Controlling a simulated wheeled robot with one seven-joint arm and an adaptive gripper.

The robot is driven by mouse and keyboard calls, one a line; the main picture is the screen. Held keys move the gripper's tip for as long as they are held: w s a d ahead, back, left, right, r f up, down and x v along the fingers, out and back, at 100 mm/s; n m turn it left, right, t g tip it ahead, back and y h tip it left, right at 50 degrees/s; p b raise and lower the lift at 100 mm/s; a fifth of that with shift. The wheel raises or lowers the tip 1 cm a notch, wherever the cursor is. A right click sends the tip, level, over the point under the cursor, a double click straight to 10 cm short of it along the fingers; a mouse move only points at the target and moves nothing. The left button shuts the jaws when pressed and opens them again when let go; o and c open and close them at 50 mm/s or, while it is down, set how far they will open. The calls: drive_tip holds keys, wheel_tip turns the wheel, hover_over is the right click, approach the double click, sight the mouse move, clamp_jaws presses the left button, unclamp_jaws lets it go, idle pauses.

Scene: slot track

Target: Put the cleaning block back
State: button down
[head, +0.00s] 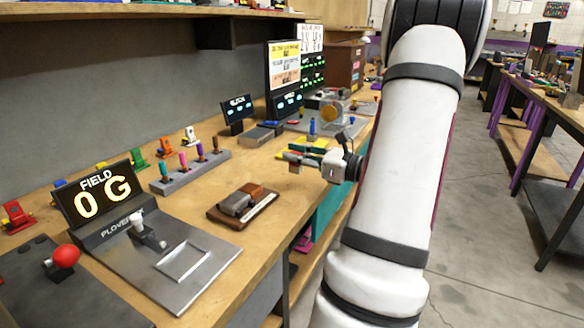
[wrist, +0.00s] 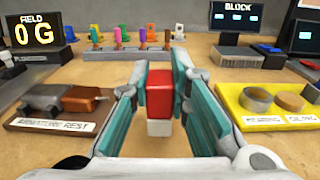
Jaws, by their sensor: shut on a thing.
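In the wrist view a block with a red upper part and a white lower part (wrist: 160,100) stands between the teal finger pads of my gripper (wrist: 162,95). I take it to be the cleaning block. My gripper is shut on it and holds it upright above the bare bench. A yellow tray (wrist: 246,119) with round pieces and two labels lies right of the gripper in the wrist view.
A brown tray marked "ARMATURE REST" (wrist: 75,127) lies left, holding a grey and brown part. Behind stand a rack of colored pegs (head: 190,172), a "BLOCK" display (head: 238,112) and the "FIELD" display (head: 98,195). The bench between the two trays is clear.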

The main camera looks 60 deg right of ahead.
drive_tip(key=shift+w+d+f, duration=0.1)
drive_tip(key=shift+w+d, duration=0.85)
drive_tip(key=shift+w, duration=0.1)
drive_tip(key=shift+f+b, duration=0.9)
drive_tip(key=shift+f, duration=0.85)
drive_tip(key=shift+f, duration=0.1)
drive_tip(key=c, duration=1.5)
unclamp_jaws()
